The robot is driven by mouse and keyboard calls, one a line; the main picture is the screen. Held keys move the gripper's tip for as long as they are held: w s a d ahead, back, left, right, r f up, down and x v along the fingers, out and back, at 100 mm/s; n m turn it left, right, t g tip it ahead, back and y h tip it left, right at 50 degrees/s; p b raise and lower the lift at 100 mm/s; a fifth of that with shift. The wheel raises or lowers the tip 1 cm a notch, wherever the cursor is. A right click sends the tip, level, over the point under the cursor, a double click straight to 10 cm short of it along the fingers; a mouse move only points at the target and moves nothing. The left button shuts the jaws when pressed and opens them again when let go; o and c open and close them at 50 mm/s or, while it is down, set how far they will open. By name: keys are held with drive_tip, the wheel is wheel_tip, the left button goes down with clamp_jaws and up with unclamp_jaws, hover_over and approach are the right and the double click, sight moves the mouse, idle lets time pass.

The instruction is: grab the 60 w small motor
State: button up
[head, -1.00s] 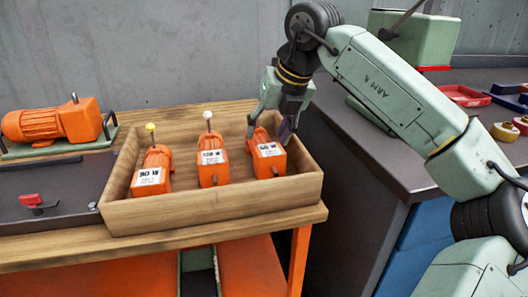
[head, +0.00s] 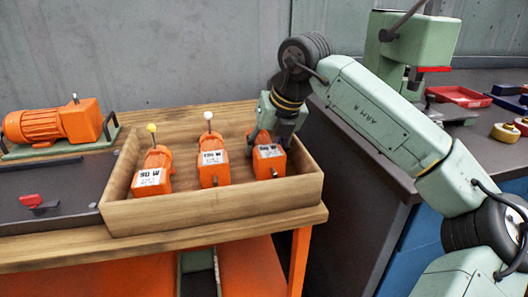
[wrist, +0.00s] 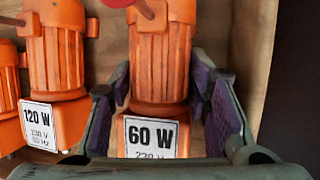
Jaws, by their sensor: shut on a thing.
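The 60 W small motor (head: 270,162) is orange and sits at the right end of the wooden tray (head: 215,217). Its white "60 W" label shows in the wrist view, where the motor body (wrist: 160,65) is upright in the picture. A red round tip shows at its top edge. My gripper (head: 268,142) is over this motor, with one finger on each side. In the wrist view my gripper (wrist: 165,95) has its purple pads against the motor's sides near the label end, shut on it. The motor is still within the tray, and its underside is hidden.
The 120 W motor (head: 213,164) stands close on the left, with the 90 W motor (head: 153,172) beyond it. Both have upright ball-topped rods. The tray's right wall is near my gripper. A larger orange motor (head: 50,123) is at the far left.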

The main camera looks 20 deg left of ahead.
clamp_jaws()
drive_tip(key=shift+r, duration=0.2)
idle(0.3)
